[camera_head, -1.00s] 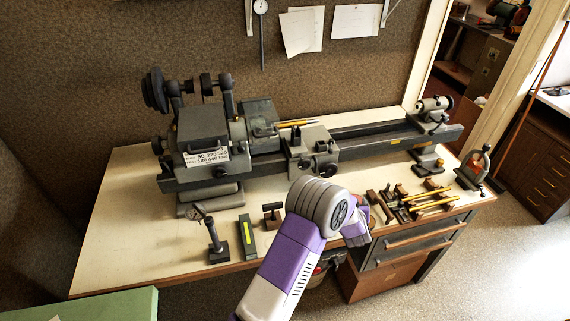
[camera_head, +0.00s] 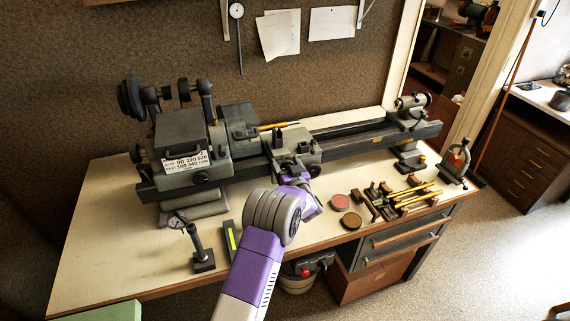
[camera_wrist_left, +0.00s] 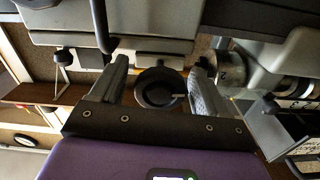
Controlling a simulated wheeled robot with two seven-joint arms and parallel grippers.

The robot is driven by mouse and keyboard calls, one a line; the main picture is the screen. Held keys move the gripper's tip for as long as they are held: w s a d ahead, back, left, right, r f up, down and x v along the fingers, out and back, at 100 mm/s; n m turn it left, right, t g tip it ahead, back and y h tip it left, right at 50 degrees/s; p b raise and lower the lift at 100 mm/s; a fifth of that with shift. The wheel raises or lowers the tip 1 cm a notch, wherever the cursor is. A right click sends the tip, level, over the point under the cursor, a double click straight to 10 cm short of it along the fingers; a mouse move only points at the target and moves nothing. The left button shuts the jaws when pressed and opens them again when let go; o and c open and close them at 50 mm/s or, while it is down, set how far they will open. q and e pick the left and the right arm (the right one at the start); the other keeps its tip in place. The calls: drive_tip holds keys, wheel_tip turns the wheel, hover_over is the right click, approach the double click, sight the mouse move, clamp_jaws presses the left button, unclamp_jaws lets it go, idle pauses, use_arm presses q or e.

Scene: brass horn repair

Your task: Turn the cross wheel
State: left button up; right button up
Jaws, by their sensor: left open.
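The cross wheel is a small dark round handwheel (camera_wrist_left: 158,90) on the front of the lathe carriage (camera_head: 283,138). In the left wrist view it shows between the two fingers of my left gripper (camera_wrist_left: 160,82), with a gap on each side. In the head view my left gripper (camera_head: 298,172) is at the carriage front, and the wheel there is largely hidden by it. The gripper is open and holds nothing. I cannot tell how deep the wheel sits between the fingers. My right gripper is not in view.
The lathe headstock (camera_head: 190,150) stands left of my gripper and the tailstock (camera_head: 412,104) is far right. Tools with yellow handles (camera_head: 410,195) and two round tins (camera_head: 340,202) lie to the right. A dark stand (camera_head: 200,250) stands on the bench front left.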

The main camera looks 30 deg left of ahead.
use_arm(q)
drive_tip(key=shift+w+a, duration=0.2)
drive_tip(key=c, duration=1)
drive_tip(key=shift+f+n+b, duration=0.15)
drive_tip(key=shift+n+b, duration=0.55)
drive_tip(key=shift+b, duration=0.3)
drive_tip(key=shift+c, duration=0.2)
drive_tip(key=n+b, duration=1.5)
drive_tip(key=b, duration=0.2)
drive_tip(key=shift+f, duration=0.1)
drive_tip(key=n+b, duration=0.2)
drive_tip(key=n, duration=0.1)
drive_tip(key=shift+n, duration=0.3)
drive_tip(key=shift+n+b, duration=0.4)
drive_tip(key=shift+n, duration=0.4)
drive_tip(key=shift+r+n, duration=0.25)
drive_tip(key=shift+n, duration=0.95)
drive_tip(key=shift+n, duration=0.3)
